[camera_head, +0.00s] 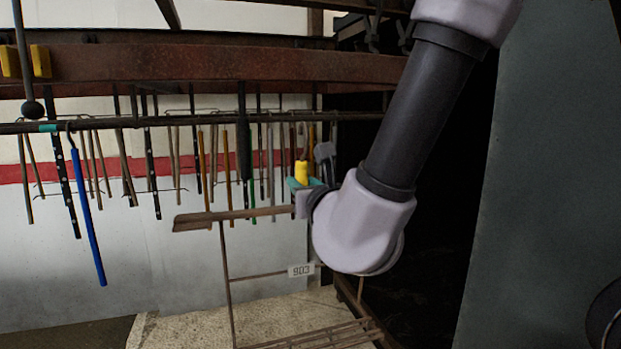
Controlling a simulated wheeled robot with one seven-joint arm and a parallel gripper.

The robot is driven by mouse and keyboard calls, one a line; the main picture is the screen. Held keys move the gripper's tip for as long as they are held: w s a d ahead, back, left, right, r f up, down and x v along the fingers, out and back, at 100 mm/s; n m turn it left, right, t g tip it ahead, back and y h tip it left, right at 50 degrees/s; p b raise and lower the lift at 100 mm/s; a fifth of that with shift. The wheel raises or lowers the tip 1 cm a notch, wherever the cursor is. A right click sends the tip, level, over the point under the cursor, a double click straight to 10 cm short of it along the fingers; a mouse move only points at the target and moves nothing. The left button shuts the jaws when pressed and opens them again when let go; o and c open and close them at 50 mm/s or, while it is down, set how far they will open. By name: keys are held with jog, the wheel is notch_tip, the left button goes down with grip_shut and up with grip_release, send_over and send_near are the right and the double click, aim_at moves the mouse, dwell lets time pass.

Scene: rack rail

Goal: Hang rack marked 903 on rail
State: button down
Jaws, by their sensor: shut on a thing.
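The rack marked 903 (227,275) is a thin brown metal frame with a flat bar (235,215) across its top, slatted bars at the bottom and a white tag (300,270) reading 903. It hangs below the rail (210,121), a long dark horizontal bar. My gripper (302,182) is at the right end of the rack's top bar, beside yellow and teal parts, and is shut on the rack. My wrist hides part of the grip and the rack's right side. I cannot see any part of the rack hooked over the rail.
A blue rod (88,215) hangs from the rail at left beside a teal band (48,128). Several other rods and dark straps hang along the rail. A rusty beam (200,64) runs above it. A grey-green panel (540,180) stands at right.

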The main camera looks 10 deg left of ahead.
jog(key=shift+a+r, duration=0.15)
jog(key=shift+r, duration=0.05)
jog(key=x, duration=1.4)
dwell(0.9)
jog(key=shift+w+a+r, duration=0.1)
jog(key=shift+w+r, duration=0.05)
jog(key=r, duration=0.3)
jog(key=shift+w+a+r, duration=0.2)
jog(key=shift+w+r, duration=0.1)
dwell(0.6)
jog(key=shift+w, duration=0.1)
jog(key=shift+x, duration=1.15)
jog(key=shift+a, duration=0.1)
